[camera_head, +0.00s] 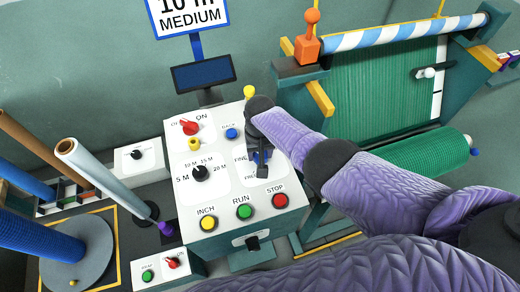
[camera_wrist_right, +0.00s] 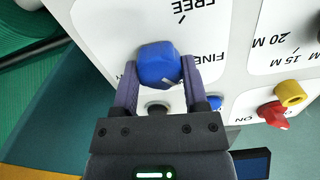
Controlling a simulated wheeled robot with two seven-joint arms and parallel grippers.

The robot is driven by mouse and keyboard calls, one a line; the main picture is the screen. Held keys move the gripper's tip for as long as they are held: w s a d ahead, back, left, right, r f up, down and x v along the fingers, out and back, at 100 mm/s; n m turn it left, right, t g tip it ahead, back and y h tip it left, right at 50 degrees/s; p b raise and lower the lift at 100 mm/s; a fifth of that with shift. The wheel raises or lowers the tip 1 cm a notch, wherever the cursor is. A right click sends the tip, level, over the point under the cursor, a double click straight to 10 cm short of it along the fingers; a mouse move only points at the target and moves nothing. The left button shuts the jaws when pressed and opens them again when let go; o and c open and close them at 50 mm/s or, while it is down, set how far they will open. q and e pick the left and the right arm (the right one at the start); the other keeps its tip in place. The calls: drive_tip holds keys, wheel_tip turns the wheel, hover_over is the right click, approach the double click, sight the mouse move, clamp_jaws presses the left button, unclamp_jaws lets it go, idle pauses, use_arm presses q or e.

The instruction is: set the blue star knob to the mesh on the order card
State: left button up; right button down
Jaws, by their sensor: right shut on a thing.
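The order card (camera_head: 188,15) reads 10 m, MEDIUM, at the top of the head view. The blue star knob (camera_wrist_right: 158,62) is on the white control panel (camera_head: 222,215). My right gripper (camera_wrist_right: 161,72) is shut on it, one finger on each side; in the head view the gripper (camera_head: 261,160) covers most of the knob. The labels FREE and FINE show beside the knob; I cannot read a MEDIUM label there. A small white mark shows on the knob's side near the gripper, but its setting is unclear. My left gripper is not in view.
A black length knob (camera_head: 201,173) and yellow (camera_head: 208,223), green (camera_head: 244,211) and red (camera_head: 280,200) buttons sit near the knob. A red switch (camera_head: 189,127) is above. The green netting roll (camera_head: 430,153) stands right, behind my arm. Rolls of material stand left.

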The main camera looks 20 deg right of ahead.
drive_tip(key=m, duration=0.3)
drive_tip(key=shift+m, duration=0.3)
drive_tip(key=shift+w+m+p, duration=0.1)
drive_tip(key=shift+m+p, duration=0.3)
drive_tip(key=shift+m, duration=1.4)
drive_tip(key=shift+c, duration=0.5)
unclamp_jaws()
wheel_tip(320, 180, up, 9)
drive_tip(key=p, duration=0.7)
drive_tip(key=shift+r, duration=0.5)
